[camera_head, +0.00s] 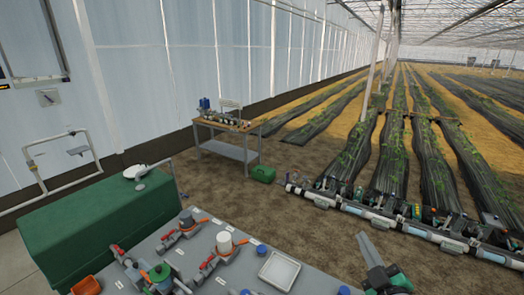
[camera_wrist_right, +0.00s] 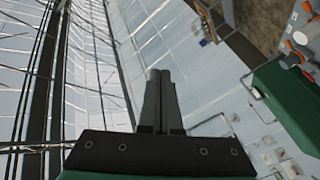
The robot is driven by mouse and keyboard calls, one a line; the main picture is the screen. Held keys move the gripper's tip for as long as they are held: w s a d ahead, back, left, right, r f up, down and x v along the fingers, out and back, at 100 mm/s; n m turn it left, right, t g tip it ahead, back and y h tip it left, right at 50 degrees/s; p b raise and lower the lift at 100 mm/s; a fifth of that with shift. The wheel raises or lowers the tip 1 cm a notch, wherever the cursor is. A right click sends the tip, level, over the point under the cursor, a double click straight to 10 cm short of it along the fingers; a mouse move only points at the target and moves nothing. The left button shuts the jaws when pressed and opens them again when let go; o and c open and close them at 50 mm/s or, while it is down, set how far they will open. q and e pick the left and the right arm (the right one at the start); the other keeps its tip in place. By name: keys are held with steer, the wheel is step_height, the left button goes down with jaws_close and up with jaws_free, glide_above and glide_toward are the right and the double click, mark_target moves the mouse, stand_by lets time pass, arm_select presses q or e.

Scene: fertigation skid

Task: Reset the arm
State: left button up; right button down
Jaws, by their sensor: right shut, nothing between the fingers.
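My right gripper (camera_head: 363,238) is raised at the lower right of the head view, beyond the right end of the grey skid table. In the right wrist view my right gripper (camera_wrist_right: 160,74) has its two dark fingers together, with nothing between them, and points at the greenhouse wall and roof. It touches nothing that I can see. My left gripper is not in view.
A skid table (camera_head: 195,252) carries several red-handled valves, a white tray (camera_head: 279,270) and an orange cup (camera_head: 86,286). A green tank (camera_head: 85,235) stands at the left. A workbench (camera_head: 222,150) stands farther back. Air around my right gripper looks clear.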

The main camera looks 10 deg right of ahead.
steer(key=s+a+r+t+y+p, duration=0.1)
steer(key=a+r+t, duration=0.15)
steer(key=r, duration=0.55)
steer(key=s+a+r+t+y, duration=0.1)
steer(key=a+r, duration=0.2)
steer(key=r, duration=0.5)
arm_select(q)
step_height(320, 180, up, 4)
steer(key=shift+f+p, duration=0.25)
steer(key=shift+p, duration=0.65)
arm_select(e)
steer(key=s+a+r+m+t+y, duration=0.1)
steer(key=s+a+r+m+t, duration=0.1)
steer(key=s+r, duration=0.6)
steer(key=s+a+r+m+t+y, duration=0.1)
steer(key=s+a+r+m+t, duration=0.2)
steer(key=s+r, duration=0.5)
step_height(320, 180, up, 7)
steer(key=shift+s+a+r+m+t, duration=0.1)
steer(key=shift+s+a+m+t, duration=0.35)
steer(key=shift+m, duration=0.45)
steer(key=shift+w+d, duration=0.1)
steer(key=shift+w, duration=0.1)
